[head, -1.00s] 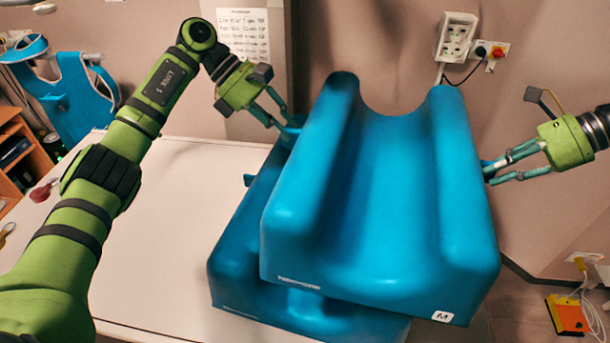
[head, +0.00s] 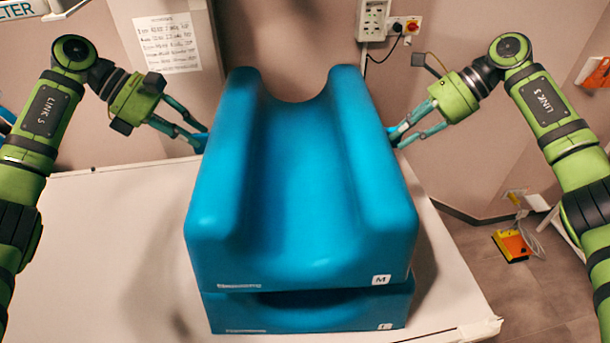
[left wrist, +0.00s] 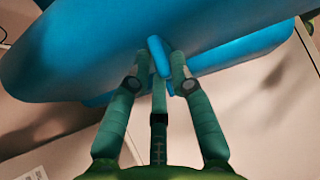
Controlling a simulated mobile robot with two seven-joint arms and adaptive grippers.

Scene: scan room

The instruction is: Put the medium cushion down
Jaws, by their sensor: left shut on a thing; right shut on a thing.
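The medium cushion (head: 300,200), blue with a long trough and an "M" label, is in the middle of the head view. It is directly above a second blue cushion (head: 300,314), lined up with it; a dark gap shows between their front faces, and I cannot tell if they touch. My left gripper (head: 203,141) is shut on a tab at the medium cushion's left side. The tab (left wrist: 160,58) shows between the fingers in the left wrist view. My right gripper (head: 393,138) is shut at the cushion's right side; its fingertips are partly hidden.
The lower cushion lies on a white table (head: 100,250), with bare room on its left and a narrow strip on its right. A wall with sockets (head: 374,20) stands close behind. A yellow-orange box (head: 512,246) with a cable lies on the floor at right.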

